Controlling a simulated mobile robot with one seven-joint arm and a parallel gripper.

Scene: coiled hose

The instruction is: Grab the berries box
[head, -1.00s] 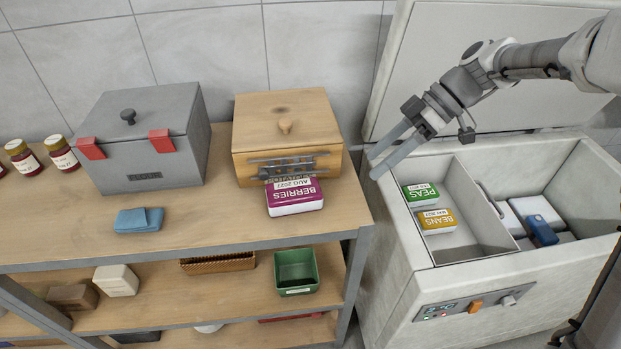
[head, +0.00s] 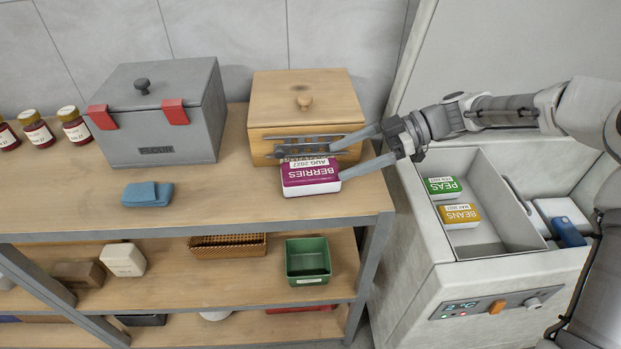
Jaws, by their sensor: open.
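The berries box (head: 311,177) is a magenta and white pack with a label, lying on the top shelf in front of the wooden box. My gripper (head: 350,160) comes in from the right at shelf height. Its two fingers are spread apart and point left. One finger reaches past the front of the wooden box behind the berries box, and the other ends close to the right side of the berries box. I cannot tell whether either finger touches it. Nothing is held.
The open freezer (head: 415,215) with peas (head: 443,187) and beans (head: 457,215) boxes is right.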

